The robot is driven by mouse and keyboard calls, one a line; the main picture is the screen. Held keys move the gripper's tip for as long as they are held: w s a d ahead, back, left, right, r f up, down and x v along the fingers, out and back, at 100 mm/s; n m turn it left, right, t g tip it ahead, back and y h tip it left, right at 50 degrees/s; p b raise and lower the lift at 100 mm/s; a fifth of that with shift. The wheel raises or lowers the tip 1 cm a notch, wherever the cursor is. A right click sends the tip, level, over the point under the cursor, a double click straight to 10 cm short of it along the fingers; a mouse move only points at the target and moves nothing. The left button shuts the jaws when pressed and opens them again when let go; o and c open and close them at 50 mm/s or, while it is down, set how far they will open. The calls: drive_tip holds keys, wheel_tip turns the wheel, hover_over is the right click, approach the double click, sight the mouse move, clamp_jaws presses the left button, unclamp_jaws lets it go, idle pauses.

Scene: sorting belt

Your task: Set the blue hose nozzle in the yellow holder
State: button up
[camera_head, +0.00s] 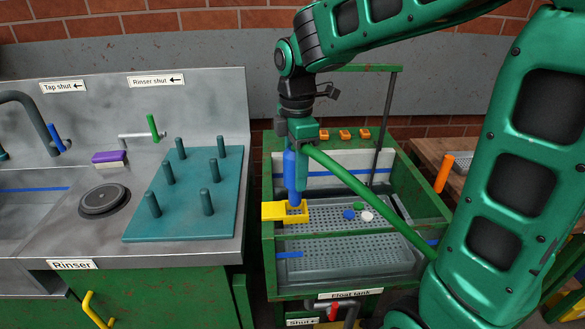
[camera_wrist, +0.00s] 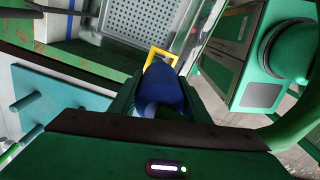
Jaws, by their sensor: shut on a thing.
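The blue hose nozzle (camera_head: 294,172) hangs upright from my gripper (camera_head: 297,146), with a green hose (camera_head: 370,198) running from its top down to the right. My gripper is shut on the nozzle's upper part. The yellow holder (camera_head: 272,211) is a square ring on the left rim of the float tank. The nozzle's lower tip overlaps the holder's opening; I cannot tell how deep it sits. In the wrist view the nozzle (camera_wrist: 160,90) fills the space between the fingers, and the holder (camera_wrist: 153,52) shows just beyond it, partly hidden.
A teal peg board (camera_head: 185,225) and a purple sponge (camera_head: 109,157) lie on the rinser counter to the left. A thin upright post (camera_head: 382,130) stands at the tank's back.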

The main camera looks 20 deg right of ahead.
sight(296, 197)
drive_tip(key=shift+f, duration=1.35)
drive_tip(key=shift+f, duration=0.2)
drive_tip(key=shift+f, duration=1.15)
drive_tip(key=shift+f, duration=0.15)
drive_tip(key=shift+f, duration=0.6)
drive_tip(key=shift+f, duration=0.55)
idle(0.3)
drive_tip(key=o, duration=1)
drive_tip(key=shift+c, duration=0.2)
